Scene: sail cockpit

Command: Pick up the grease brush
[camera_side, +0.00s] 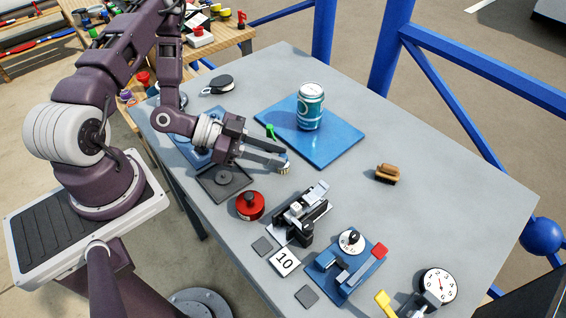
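A small brush with a brown wooden top and darker bristles (387,173) lies on the grey table, right of the middle; it looks like the grease brush. My gripper (286,160) is left of it, low over the table and well apart from it. Its two long grey fingers point right and look spread apart. A small pale yellowish piece shows at the fingertips; I cannot tell whether it is a separate thing or touches them.
A teal can (311,106) stands on a blue mat (340,142) behind my gripper. A red round pot (250,205), a black-and-silver device (300,213), a blue fixture (345,268) and a dial gauge (437,284) stand in front. The table (455,200) is clear around the brush.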

